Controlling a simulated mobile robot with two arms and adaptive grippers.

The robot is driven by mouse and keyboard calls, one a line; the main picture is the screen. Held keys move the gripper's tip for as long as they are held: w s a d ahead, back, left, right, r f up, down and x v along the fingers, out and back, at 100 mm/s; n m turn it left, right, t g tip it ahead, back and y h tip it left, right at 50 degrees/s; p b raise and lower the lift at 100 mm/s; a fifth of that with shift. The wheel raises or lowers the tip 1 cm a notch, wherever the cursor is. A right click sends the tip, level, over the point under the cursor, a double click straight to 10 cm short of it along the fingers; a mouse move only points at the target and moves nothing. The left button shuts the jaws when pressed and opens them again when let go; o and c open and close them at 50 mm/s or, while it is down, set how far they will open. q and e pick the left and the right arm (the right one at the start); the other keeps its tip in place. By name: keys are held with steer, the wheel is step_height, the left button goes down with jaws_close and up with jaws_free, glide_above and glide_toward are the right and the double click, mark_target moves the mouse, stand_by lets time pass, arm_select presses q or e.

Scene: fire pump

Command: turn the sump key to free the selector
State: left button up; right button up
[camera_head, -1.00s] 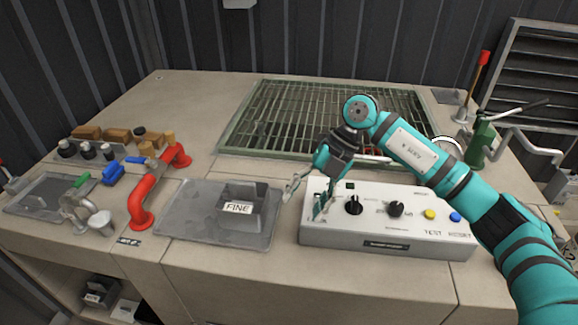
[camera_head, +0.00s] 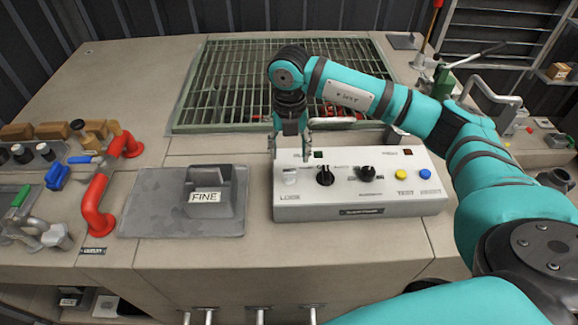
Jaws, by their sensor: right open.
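The white control box (camera_head: 362,212) stands on the bench right of centre. At its left end a small pale key-like piece (camera_head: 291,177) sits above a label that seems to read LOCK; I cannot make out its turn angle. Beside it are a black selector knob (camera_head: 325,177) and a second black knob (camera_head: 368,173). My right gripper (camera_head: 290,155) points down at the left end of the box. Its fingers are open, spread just behind and above the pale piece, with nothing between them. I cannot tell whether they touch it. My left gripper is out of view.
A yellow button (camera_head: 401,174) and a blue button (camera_head: 425,173) sit at the box's right. A grey tray with a FINE block (camera_head: 210,194) lies left of it. A green-framed grate (camera_head: 215,90) lies behind. Red pipes (camera_head: 97,205) stand further left.

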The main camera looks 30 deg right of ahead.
mark_target(290, 170)
step_height(290, 170, down, 6)
steer(key=shift+f+p, duration=0.1)
steer(key=shift+p, duration=0.45)
steer(key=shift+f, duration=0.7)
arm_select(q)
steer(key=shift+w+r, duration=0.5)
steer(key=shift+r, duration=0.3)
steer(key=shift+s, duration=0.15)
arm_select(e)
steer(key=shift+c, duration=0.4)
